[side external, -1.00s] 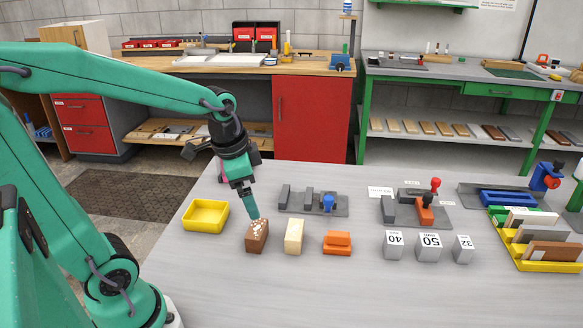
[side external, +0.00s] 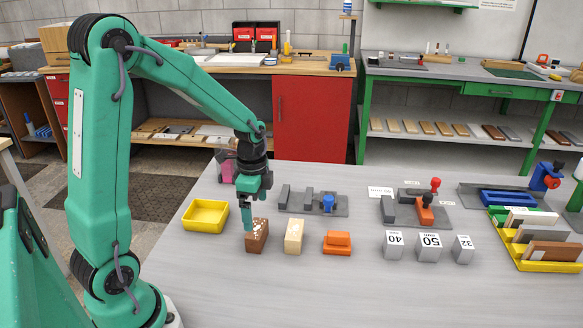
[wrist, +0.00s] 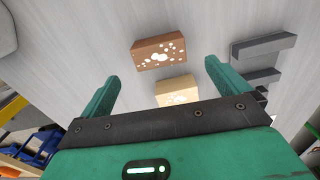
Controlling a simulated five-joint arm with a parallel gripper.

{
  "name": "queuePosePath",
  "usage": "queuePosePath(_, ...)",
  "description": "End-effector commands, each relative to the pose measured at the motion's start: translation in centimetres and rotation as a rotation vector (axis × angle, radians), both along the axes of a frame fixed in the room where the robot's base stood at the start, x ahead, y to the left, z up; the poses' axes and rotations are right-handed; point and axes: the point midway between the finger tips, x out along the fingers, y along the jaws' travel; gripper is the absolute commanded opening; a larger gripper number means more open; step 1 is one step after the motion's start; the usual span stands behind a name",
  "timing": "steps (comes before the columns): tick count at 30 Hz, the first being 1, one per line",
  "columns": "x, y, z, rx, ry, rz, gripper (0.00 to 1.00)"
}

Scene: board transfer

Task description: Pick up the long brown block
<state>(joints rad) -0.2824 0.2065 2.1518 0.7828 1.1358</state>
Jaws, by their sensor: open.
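The long brown block (side external: 257,240), speckled with white spots on top, lies on the grey table in front of my arm. It also shows in the wrist view (wrist: 158,54), ahead of and between the fingertips. My gripper (side external: 248,226) points down just behind and left of the block's top in the side view. In the wrist view my gripper (wrist: 162,72) has its fingers wide apart with nothing between them at the tips. I cannot tell from the side view whether a finger touches the block.
A cream block (side external: 293,236) with white spots stands just right of the brown one. An orange block (side external: 337,242) is further right. A yellow tray (side external: 205,229) is on the left. Grey fixtures (side external: 338,211) stand behind, and grey numbered blocks (side external: 429,247) to the right.

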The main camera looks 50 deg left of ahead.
Motion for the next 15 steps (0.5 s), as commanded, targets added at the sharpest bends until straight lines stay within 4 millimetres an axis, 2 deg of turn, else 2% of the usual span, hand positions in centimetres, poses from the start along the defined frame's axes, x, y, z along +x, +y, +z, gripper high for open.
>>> queuePosePath(9, -0.1, 0.0, -2.1, -0.001, 0.003, 0.002, 1.0)
queuePosePath(15, -0.1, 0.0, -2.6, -0.001, 0.001, 0.002, 1.0)
